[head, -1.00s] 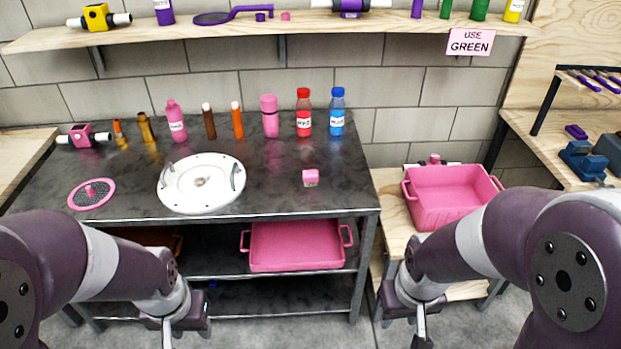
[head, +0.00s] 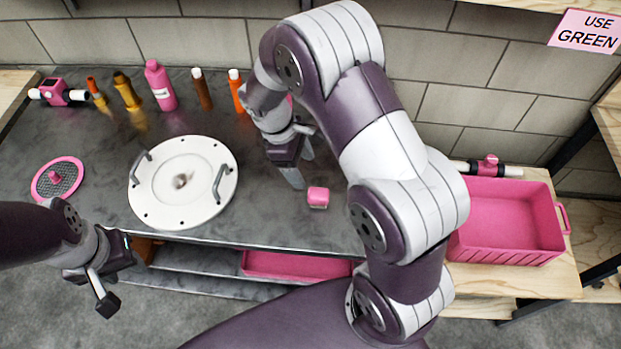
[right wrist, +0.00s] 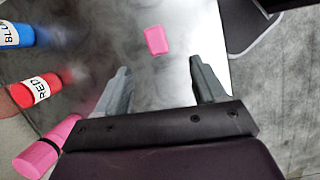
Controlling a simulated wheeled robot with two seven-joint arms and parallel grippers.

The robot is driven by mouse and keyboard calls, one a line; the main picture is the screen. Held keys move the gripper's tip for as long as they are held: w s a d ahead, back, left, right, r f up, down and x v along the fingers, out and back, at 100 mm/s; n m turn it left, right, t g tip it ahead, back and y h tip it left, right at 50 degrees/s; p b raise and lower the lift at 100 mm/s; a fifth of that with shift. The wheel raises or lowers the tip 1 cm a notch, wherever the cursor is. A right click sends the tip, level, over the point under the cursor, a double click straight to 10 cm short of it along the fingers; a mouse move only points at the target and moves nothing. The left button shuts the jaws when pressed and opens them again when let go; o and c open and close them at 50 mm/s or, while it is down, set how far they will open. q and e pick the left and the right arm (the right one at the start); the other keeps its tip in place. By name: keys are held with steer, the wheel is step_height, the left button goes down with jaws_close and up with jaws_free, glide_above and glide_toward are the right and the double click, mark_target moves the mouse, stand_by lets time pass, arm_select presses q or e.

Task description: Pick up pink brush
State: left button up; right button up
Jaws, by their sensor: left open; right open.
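The pink brush seems to be the small pink block (head: 318,197) with a paler front face. It lies on the dark table, right of the white round plate (head: 207,203). It also shows in the right wrist view (right wrist: 156,40), beyond the fingertips. My right gripper (head: 299,168) is open and empty, just left of the block and apart from it. Its two fingers (right wrist: 161,82) frame bare table in the right wrist view. My left gripper (head: 115,277) is open and empty in front of the table's front edge at the left.
Several bottles and tubes, such as a pink bottle (head: 160,85), stand along the table's back. Red (right wrist: 35,92) and blue (right wrist: 18,34) bottles are near my right gripper. A pink crate (head: 505,215) stands on the wooden bench at right. A pink mesh disc (head: 56,178) lies at left.

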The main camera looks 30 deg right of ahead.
mark_target(318, 193)
steer(key=shift+n+h, duration=0.5)
steer(key=shift+n, duration=0.3)
steer(key=x, duration=0.5)
steer(key=shift+w+f+p, duration=0.2)
steer(key=shift+f+p, duration=0.1)
steer(key=shift+p, duration=0.05)
steer(key=x, duration=0.4)
steer(key=p+x, duration=0.1)
steer(key=x, duration=0.1)
steer(key=shift+a+f, duration=0.15)
steer(key=shift+f, duration=0.2)
steer(key=shift+s+f, duration=0.2)
steer(key=shift+f, duration=0.15)
arm_select(q)
steer(key=shift+s+a+r, duration=0.1)
steer(key=shift+s+r, duration=0.1)
steer(key=shift+r, duration=0.4)
steer(key=shift+s+r, duration=0.15)
steer(key=shift+r, duration=0.45)
arm_select(e)
steer(key=shift+w+f, duration=0.1)
steer(key=c, duration=1.1)
